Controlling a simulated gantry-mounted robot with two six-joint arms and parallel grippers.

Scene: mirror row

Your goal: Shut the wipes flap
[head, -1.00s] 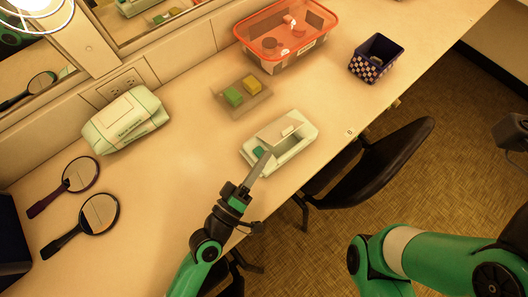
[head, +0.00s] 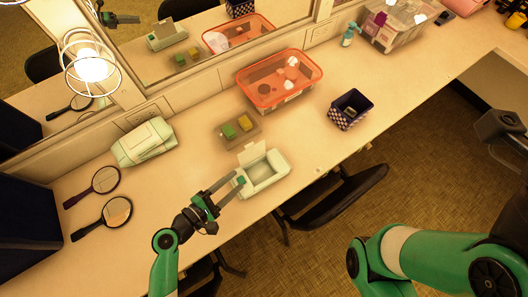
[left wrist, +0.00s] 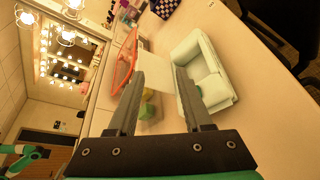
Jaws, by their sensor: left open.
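A pale green wipes box (head: 268,176) stands on the counter near its front edge, its top opening showing. Its flap (head: 251,155) stands up, tilted, at the back edge. The box (left wrist: 208,70) and flap (left wrist: 157,67) also show in the left wrist view. My left gripper (head: 236,181) is open at the left end of the box, below the raised flap in the head view. In the left wrist view my left gripper (left wrist: 158,76) has its fingers apart, with the flap showing between and beyond them. I cannot tell whether they touch. My right gripper is out of view.
A tray (head: 232,137) with green and yellow blocks lies behind the box. A soft pale green pack (head: 143,142) and two hand mirrors (head: 107,180) are left. A red-rimmed bin (head: 305,92) and a dark checked basket (head: 349,109) stand right. A chair (head: 340,190) is at the front.

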